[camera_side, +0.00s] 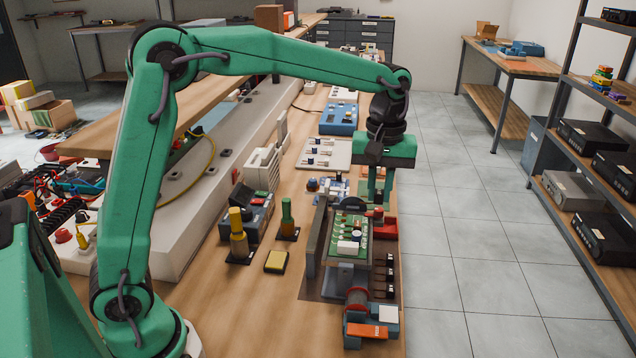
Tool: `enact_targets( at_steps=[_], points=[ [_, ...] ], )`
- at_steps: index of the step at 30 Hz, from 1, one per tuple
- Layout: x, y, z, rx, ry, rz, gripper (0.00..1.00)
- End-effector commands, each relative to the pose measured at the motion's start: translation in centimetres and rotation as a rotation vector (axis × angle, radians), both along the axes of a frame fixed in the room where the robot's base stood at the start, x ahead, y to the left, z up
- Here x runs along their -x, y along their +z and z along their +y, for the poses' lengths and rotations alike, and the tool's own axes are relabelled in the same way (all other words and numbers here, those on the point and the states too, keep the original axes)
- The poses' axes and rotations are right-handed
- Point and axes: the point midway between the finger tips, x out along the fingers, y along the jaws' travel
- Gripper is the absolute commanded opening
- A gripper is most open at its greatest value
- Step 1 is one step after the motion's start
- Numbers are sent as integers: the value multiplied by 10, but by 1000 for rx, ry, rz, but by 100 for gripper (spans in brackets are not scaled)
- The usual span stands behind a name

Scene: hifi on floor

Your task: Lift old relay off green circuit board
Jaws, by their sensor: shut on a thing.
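The green circuit board (345,262) sits upright-facing in a dark holder on the wooden bench, with several small parts on it. A white block (347,247) stands near its front. My gripper (380,200) points down at the board's far right corner. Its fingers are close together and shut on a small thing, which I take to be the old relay. The fingers largely hide it, so I cannot tell whether it touches the board.
A grey upright plate (317,237) stands at the board's left, and a red block (386,228) at its right. A red spool (358,298) is in front. Green (287,214) and yellow-topped (238,236) posts stand to the left. The bench's right edge is close.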

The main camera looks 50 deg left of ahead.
Motion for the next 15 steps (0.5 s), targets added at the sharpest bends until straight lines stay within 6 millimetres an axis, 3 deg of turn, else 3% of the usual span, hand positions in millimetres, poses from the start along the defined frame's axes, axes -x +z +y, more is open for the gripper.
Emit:
enact_targets(
  at_steps=[15],
  points=[
    [0, 15, 0, 0, 0, -1, 0]
  ],
)
